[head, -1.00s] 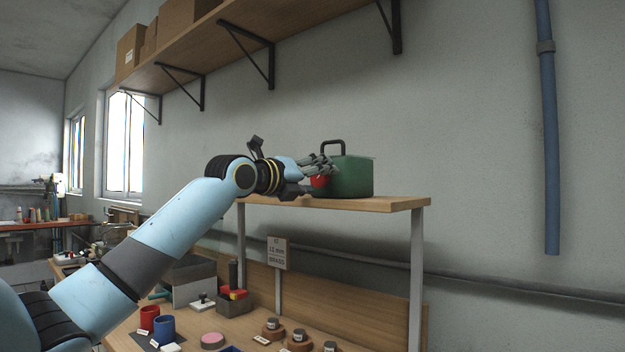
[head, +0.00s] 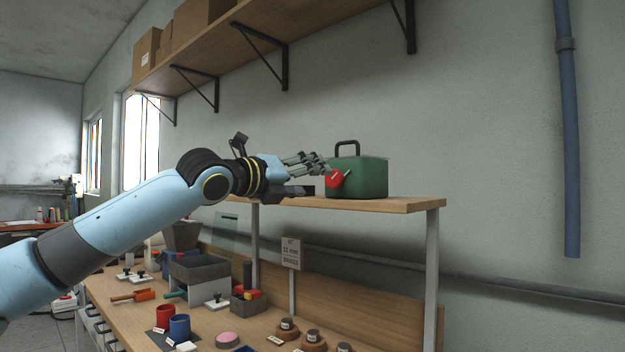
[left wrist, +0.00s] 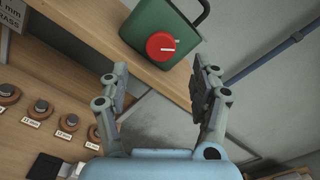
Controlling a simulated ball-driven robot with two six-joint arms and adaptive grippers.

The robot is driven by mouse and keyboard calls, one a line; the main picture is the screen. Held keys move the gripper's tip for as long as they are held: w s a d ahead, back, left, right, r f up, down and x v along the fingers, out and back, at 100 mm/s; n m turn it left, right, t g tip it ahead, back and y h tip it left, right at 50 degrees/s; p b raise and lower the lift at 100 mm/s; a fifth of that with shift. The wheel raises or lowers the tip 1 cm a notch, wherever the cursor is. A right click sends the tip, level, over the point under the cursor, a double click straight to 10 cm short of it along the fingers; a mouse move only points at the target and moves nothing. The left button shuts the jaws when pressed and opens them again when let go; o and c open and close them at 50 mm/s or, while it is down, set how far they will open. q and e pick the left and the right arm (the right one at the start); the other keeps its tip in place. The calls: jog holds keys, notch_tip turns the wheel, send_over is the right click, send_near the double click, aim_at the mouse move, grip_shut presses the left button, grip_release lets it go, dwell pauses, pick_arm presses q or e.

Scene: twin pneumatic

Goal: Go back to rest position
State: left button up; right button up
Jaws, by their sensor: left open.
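My left gripper (head: 318,176) is open and empty in the head view, at shelf height just left of the green box. Its two fingers also show spread apart in the left wrist view (left wrist: 160,88), with nothing between them. The green box (head: 368,178) has a black handle on top and stands on the raised wooden shelf (head: 400,205). A red round knob (head: 335,180) with a pale mark sits on the box's side. In the left wrist view the knob (left wrist: 160,46) is beyond the fingertips, apart from them. My right gripper is not in view.
Below is a workbench with a grey bin (head: 200,280), a red cup (head: 165,317), a blue cup (head: 180,327), a pink disc (head: 228,340) and several labelled round pieces. A wall shelf with cardboard boxes (head: 147,52) is above. A blue pipe (head: 568,150) runs down the wall.

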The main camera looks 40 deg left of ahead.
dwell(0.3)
pick_arm(q)
jog(key=s+d+f+n+g, duration=0.2)
jog(key=s+d+f+n, duration=0.15)
jog(key=f, duration=0.45)
jog(key=s+d+f+n+g+y, duration=0.1)
jog(key=s+d+f+n+g, duration=0.2)
jog(key=f, duration=0.5)
jog(key=s+d+f+n+g, duration=0.1)
jog(key=s+d+f+n, duration=0.15)
jog(key=f+n, duration=0.4)
jog(key=s+d+f+n+g, duration=0.25)
jog(key=s+f+n, duration=0.3)
jog(key=s, duration=0.35)
jog(key=s+d+f+n+g+y, duration=0.1)
jog(key=s+d+f+n+g, duration=0.15)
jog(key=s+f+n, duration=0.55)
jog(key=s+d+f+n+g, duration=0.1)
jog(key=s+f+n+g, duration=0.2)
jog(key=s, duration=0.8)
notch_tip(320, 180, down, 32)
jog(key=s+a+m+g+b, duration=0.1)
jog(key=s+a+g+b, duration=0.1)
jog(key=a+b, duration=0.1)
jog(key=s+f+g+b, duration=0.1)
jog(key=s+f+b, duration=0.2)
jog(key=s+f, duration=1.3)
jog(key=shift+s+a+f, duration=0.3)
jog(key=shift+s+a, duration=0.05)
jog(key=shift+s, duration=0.35)
